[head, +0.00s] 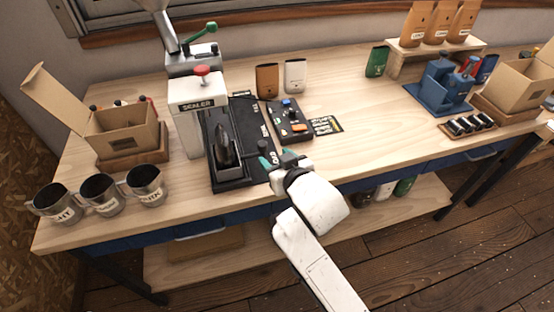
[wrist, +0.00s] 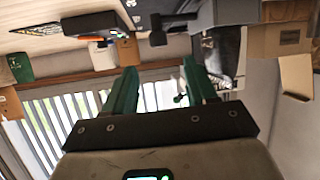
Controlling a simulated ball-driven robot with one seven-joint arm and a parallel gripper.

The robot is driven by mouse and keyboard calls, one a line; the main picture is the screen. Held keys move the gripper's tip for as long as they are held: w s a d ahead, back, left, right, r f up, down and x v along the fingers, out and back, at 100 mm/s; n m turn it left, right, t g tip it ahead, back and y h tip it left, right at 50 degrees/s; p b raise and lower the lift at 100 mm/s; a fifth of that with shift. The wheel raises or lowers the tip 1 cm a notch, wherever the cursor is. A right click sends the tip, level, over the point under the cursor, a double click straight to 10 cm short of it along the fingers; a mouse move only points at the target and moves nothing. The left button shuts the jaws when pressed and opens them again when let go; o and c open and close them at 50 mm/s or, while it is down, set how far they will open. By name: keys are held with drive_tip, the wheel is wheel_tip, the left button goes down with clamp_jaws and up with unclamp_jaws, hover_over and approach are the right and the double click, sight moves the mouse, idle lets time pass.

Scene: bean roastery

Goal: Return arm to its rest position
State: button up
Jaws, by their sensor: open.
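My gripper (head: 276,160) has green fingers and is at the front middle of the wooden workbench (head: 350,150), just right of the black sealer base. In the wrist view, the two green fingers of my gripper (wrist: 158,90) are spread apart with nothing between them. My white arm reaches up to it from the lower right in the head view.
The sealer (head: 197,108) stands behind a black base (head: 230,180) left of my gripper. A control box (head: 290,120) is just behind it. Metal cups (head: 100,193) and an open carton (head: 125,138) are left. A blue holder (head: 438,90) is right. The bench's right-middle is clear.

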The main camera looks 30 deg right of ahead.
idle(0.3)
drive_tip(key=s+d+f+g, duration=0.3)
drive_tip(key=s+f+g, duration=0.15)
drive_tip(key=s, duration=0.35)
drive_tip(key=s+d+f+g, duration=0.25)
drive_tip(key=s+f, duration=0.35)
drive_tip(key=s, duration=0.3)
drive_tip(key=s+a+f+g, duration=0.1)
drive_tip(key=s+g, duration=0.1)
drive_tip(key=s, duration=0.5)
drive_tip(key=s+a+f+g+y, duration=0.1)
drive_tip(key=s+a+f+g, duration=0.1)
drive_tip(key=s, duration=0.6)
drive_tip(key=shift+f+g, duration=0.25)
drive_tip(key=shift+g, duration=0.45)
